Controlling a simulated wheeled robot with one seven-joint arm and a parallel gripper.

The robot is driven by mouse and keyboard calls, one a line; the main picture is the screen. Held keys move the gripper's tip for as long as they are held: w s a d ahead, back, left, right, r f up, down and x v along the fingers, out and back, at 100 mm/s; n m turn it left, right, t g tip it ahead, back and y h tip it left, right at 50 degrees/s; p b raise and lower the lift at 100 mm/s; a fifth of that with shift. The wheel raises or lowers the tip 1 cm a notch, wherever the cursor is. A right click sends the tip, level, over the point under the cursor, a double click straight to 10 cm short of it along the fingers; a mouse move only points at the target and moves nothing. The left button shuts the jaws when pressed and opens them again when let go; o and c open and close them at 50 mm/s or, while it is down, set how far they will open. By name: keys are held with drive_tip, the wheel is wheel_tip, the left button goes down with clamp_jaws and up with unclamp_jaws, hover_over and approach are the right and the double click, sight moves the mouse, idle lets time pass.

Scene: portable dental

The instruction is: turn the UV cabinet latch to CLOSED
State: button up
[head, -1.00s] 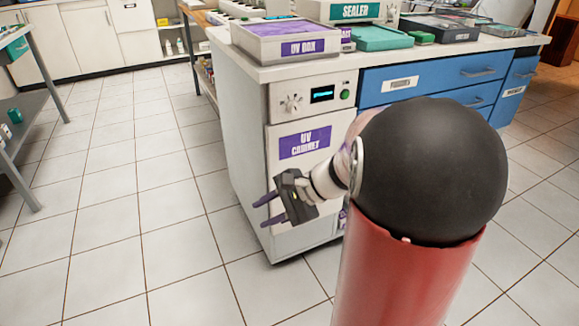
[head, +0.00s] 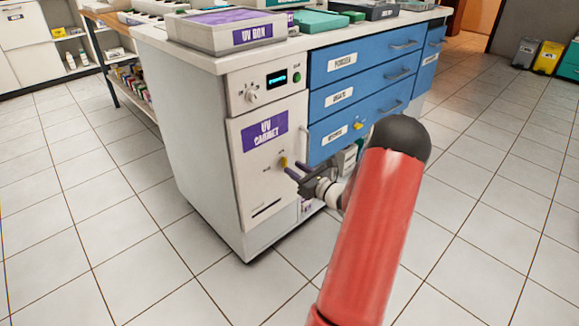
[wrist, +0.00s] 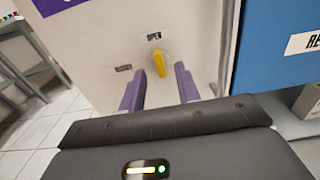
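The UV cabinet (head: 262,190) is a white door with a purple label, under a control panel. Its yellow latch (head: 283,162) sits near the door's right edge. In the wrist view the latch (wrist: 158,62) stands nearly upright, its upper end below a small dark label (wrist: 154,37); another small label (wrist: 124,68) is to its left. Both are too small to read. My gripper (head: 293,171) is in front of the latch. In the wrist view its purple fingers (wrist: 160,86) are apart, one on each side of the latch's lower end, with no visible contact.
A UV box (head: 225,30) rests on the counter above. The tiled floor (head: 130,220) in front and to the left is clear.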

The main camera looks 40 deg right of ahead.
sight(284, 163)
drive_tip(key=shift+w+a, duration=0.15)
drive_tip(key=shift+w, duration=1.4)
clamp_jaws()
